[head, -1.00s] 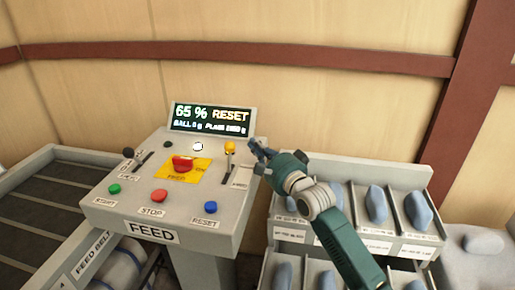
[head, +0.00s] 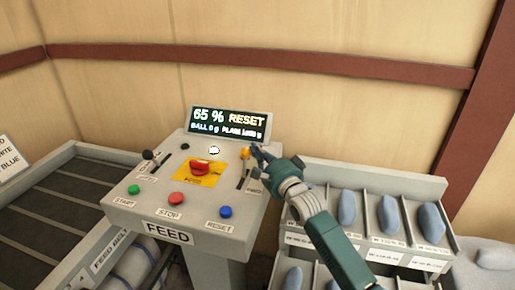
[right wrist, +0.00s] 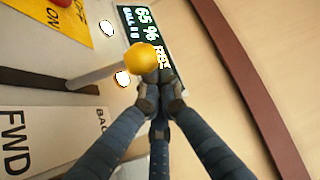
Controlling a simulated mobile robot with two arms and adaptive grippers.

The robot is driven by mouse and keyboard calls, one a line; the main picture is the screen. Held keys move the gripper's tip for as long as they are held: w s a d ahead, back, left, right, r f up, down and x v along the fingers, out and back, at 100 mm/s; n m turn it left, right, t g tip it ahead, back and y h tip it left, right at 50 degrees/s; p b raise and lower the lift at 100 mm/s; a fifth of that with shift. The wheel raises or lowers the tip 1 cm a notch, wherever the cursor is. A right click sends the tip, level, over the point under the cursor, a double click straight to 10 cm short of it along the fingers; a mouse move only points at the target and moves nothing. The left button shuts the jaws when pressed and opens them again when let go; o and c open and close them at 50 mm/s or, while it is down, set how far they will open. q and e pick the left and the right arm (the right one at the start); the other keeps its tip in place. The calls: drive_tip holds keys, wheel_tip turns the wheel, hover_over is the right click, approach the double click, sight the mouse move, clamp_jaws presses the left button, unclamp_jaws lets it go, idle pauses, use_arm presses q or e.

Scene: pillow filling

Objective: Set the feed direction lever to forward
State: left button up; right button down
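The feed panel (head: 150,205) stands at the centre of the head view. The feed direction lever, with a yellow knob (head: 245,152), is at its right side, near the FWD label. The yellow knob (right wrist: 141,58) and its pale shaft (right wrist: 95,75) are large in the right wrist view. The FWD label (right wrist: 15,143) is at lower left, the partly covered BACK label at its right; the lever leans toward the BACK end. My right gripper (head: 256,150) is right beside the knob, its fingers (right wrist: 160,80) drawn together, not around it; contact is unclear. My left gripper is not in view.
A display (head: 229,122) reads 65 % RESET. A red emergency knob (head: 201,167) and a black-knobbed lever (head: 148,155) share the panel, with green, red and blue buttons in front. Bins of blue-grey pieces (head: 388,213) stand at right, a conveyor (head: 60,200) at left.

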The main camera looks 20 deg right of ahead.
drive_tip(key=shift+s, duration=0.1)
drive_tip(key=s+a+n+t+b, duration=0.1)
drive_tip(key=b, duration=0.1)
drive_tip(key=s+a+n+t+y+b, duration=0.1)
drive_tip(key=n+b, duration=0.1)
drive_tip(key=b, duration=0.1)
drive_tip(key=s+a+n+t+b, duration=0.1)
drive_tip(key=s+b, duration=0.1)
drive_tip(key=shift+s+r+t+y+b, duration=0.1)
drive_tip(key=shift+r+t+y+b, duration=0.1)
drive_tip(key=shift+t+y+b, duration=0.15)
drive_tip(key=shift+s+a+r+n+t+y+b, duration=0.1)
drive_tip(key=shift+s+a+n+t+y+b, duration=0.1)
drive_tip(key=shift+s+n+y, duration=0.15)
drive_tip(key=shift+s+a+r+n+t+y+b, duration=0.1)
drive_tip(key=shift+n+y+b, duration=0.1)
drive_tip(key=shift+n, duration=0.25)
drive_tip(key=shift+s+a, duration=0.3)
drive_tip(key=shift+s, duration=0.3)
drive_tip(key=shift+f, duration=0.1)
